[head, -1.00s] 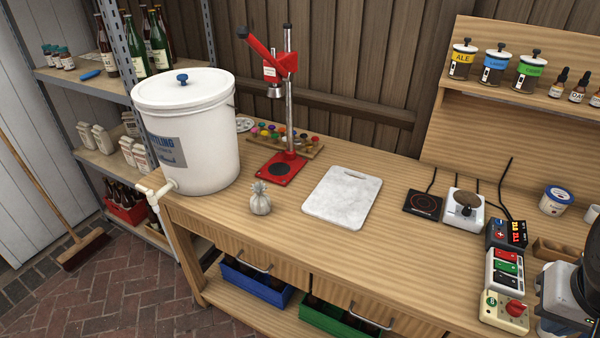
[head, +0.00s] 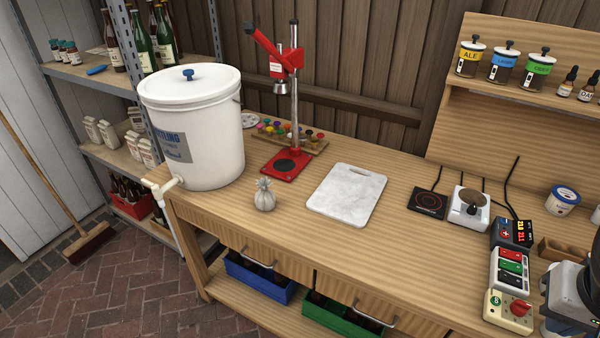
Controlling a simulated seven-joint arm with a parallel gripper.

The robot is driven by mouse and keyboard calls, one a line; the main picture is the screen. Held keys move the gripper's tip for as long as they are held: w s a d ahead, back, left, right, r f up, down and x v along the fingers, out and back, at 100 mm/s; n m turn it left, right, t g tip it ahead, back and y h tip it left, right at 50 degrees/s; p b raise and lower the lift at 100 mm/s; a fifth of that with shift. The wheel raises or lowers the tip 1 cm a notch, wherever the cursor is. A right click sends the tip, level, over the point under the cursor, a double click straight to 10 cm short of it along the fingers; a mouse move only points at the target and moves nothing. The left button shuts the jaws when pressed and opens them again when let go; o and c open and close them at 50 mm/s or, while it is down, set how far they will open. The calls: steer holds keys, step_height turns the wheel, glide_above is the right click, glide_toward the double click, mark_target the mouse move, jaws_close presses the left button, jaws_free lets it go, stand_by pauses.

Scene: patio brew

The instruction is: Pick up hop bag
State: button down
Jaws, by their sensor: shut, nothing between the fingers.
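The hop bag (head: 264,195) is a small grey-beige pouch with a gathered, tied top. It stands upright on the wooden workbench (head: 420,262), near the front edge, between the white bucket and the marble board. Nothing touches it or covers it.
A white lidded bucket (head: 192,130) with a front tap stands left of the bag. A red bottle capper (head: 287,163) is behind it, and a marble board (head: 347,194) is to its right. A scale (head: 468,208) and control boxes (head: 509,270) are further right. Bench around the bag is clear.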

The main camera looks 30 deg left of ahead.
steer(key=c, duration=1.8)
jaws_free()
steer(key=o, duration=1.7)
steer(key=shift+c, duration=0.2)
steer(key=shift+a, duration=0.1)
steer(key=m+y, duration=1.2)
steer(key=m, duration=0.2)
glide_above(270, 198)
steer(key=s+d, duration=0.1)
steer(key=d, duration=1.5)
step_height(270, 198, down, 10)
steer(key=a+f+m, duration=0.2)
steer(key=a+f, duration=0.1)
steer(key=a, duration=0.1)
steer(key=a+f+m+t, duration=0.1)
steer(key=a+f+m, duration=0.1)
steer(key=a+f, duration=0.1)
steer(key=a+f+m+y, duration=0.1)
steer(key=a+f+m, duration=0.2)
steer(key=a+f, duration=0.1)
steer(key=shift+s+a+f, duration=0.15)
steer(key=shift+a+f, duration=0.15)
steer(key=shift+f, duration=0.2)
steer(key=shift+a, duration=0.15)
